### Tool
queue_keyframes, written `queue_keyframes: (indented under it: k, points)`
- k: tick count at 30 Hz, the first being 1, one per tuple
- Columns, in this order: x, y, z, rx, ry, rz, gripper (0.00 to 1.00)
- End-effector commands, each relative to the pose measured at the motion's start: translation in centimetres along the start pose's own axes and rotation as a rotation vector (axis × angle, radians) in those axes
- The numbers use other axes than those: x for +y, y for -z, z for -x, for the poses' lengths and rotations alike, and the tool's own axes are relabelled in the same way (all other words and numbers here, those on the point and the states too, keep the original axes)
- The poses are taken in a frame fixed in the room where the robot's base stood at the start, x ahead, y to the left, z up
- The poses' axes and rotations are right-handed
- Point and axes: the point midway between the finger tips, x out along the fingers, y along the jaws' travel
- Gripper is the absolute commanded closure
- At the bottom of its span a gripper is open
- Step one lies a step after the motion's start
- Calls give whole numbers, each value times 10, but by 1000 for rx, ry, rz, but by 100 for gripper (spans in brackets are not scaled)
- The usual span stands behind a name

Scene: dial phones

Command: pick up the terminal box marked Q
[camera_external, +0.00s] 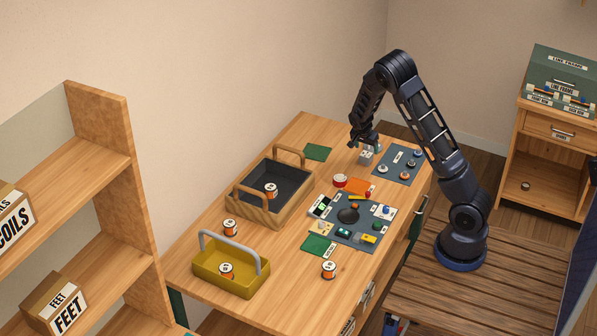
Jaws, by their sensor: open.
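A small pale grey box (366,157) sits on the wooden table near its far right side. It may be the terminal box, but I cannot read a Q on it at this size. My gripper (365,146) points down right over this box, with its fingers close to the box's top. The gripper is open. I cannot tell whether the fingers touch the box or are around it, as they partly cover its upper part.
A blue-grey mat (409,151) with several small round parts lies right of the box. A red-and-white spool (340,181) stands nearby. A dark mat (366,231) with several parts, a wooden tray (251,213) and a yellow caddy (232,279) occupy the nearer table.

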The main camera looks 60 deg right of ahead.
Motion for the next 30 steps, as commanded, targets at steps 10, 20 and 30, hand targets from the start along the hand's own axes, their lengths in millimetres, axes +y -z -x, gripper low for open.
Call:
queue_keyframes:
  k: [10,20,30]
  points:
    - [-2,-4,-26,-1,0,0,29]
    - [-4,-7,-62,0,0,0,29]
    - [-4,-7,-63,0,1,0,57]
